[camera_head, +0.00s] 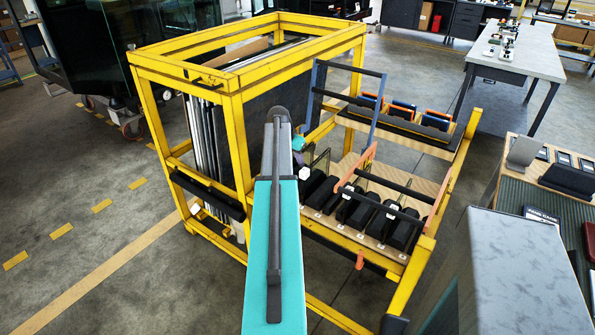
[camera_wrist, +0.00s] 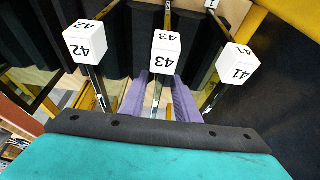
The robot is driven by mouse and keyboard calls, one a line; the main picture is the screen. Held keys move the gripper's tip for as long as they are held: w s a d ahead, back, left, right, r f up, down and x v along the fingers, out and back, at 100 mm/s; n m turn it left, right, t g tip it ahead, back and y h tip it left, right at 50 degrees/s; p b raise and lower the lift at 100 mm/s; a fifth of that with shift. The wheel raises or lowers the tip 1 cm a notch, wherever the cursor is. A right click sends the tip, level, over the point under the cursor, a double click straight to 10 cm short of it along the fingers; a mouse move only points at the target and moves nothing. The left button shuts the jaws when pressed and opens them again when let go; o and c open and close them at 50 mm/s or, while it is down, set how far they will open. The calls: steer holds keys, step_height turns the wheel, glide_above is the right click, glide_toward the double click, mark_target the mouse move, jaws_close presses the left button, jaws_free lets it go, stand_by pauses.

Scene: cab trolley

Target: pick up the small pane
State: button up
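Small panes stand on edge in a row of black holders on the yellow trolley (camera_head: 237,105); one pane (camera_head: 320,163) shows in the head view. In the wrist view, white cubes numbered 42 (camera_wrist: 84,42), 43 (camera_wrist: 166,52) and 41 (camera_wrist: 236,63) sit at the tops of thin upright pieces, seen nearly edge-on. My gripper (camera_wrist: 160,92) has its two purple fingers apart, one on each side of the thin piece (camera_wrist: 157,100) below cube 43. I cannot tell whether they touch it.
Several black holders (camera_head: 360,212) line the trolley shelf, with dark bars and an orange handle (camera_head: 370,150) above them. Orange and blue items (camera_head: 403,108) fill a rear tray. A grey table (camera_head: 520,55) stands at the back right, a cluttered bench (camera_head: 555,195) at the right.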

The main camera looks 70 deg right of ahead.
mark_target(297, 165)
steer(key=shift+f, duration=0.1)
stand_by(0.3)
steer(key=shift+p+x, duration=0.95)
steer(key=shift+x, duration=1.65)
jaws_close()
steer(key=shift+w+d, duration=0.1)
steer(key=shift+w, duration=0.1)
